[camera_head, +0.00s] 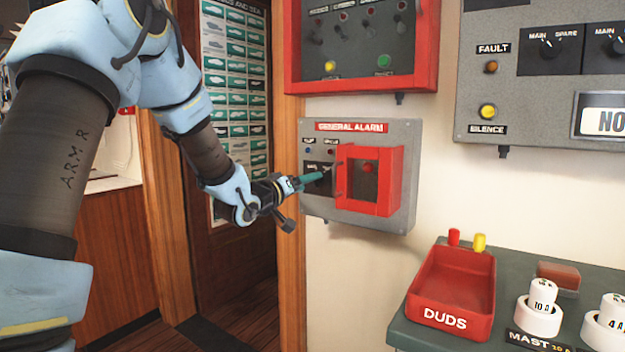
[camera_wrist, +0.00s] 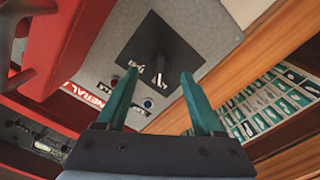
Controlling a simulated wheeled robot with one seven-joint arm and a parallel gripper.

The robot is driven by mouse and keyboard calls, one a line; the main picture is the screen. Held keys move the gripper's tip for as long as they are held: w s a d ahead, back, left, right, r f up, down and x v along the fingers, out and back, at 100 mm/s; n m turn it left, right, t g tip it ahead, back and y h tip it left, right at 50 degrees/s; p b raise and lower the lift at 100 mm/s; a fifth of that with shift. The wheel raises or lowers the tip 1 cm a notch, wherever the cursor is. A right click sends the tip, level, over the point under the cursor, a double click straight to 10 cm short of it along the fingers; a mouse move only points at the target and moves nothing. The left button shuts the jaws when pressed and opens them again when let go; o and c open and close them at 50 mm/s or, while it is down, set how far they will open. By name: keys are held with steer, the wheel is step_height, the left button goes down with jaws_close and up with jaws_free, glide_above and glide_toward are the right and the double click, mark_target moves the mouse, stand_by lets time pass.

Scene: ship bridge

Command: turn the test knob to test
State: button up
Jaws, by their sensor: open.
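The grey GENERAL ALARM box (camera_head: 385,221) hangs on the wall in the middle of the head view. A black plate on its left side bears a dark knob, seen from close up in the wrist view (camera_wrist: 160,50). White lettering beside the knob is too small to read surely, so I cannot tell its setting. My gripper (camera_head: 312,178) is at this plate, its teal fingers open. In the wrist view the fingertips (camera_wrist: 159,77) stand either side of the knob's line, with the knob just beyond them. I cannot tell whether they touch it.
A red-framed cover (camera_head: 372,208) juts from the box just right of my gripper. A red-rimmed panel (camera_head: 362,84) hangs above. A grey panel (camera_head: 470,100) is at upper right. The red DUDS tray (camera_head: 455,319) sits on the counter at lower right. A wooden door frame stands left.

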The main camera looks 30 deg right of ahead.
steer(key=shift+x, duration=1.75)
jaws_close()
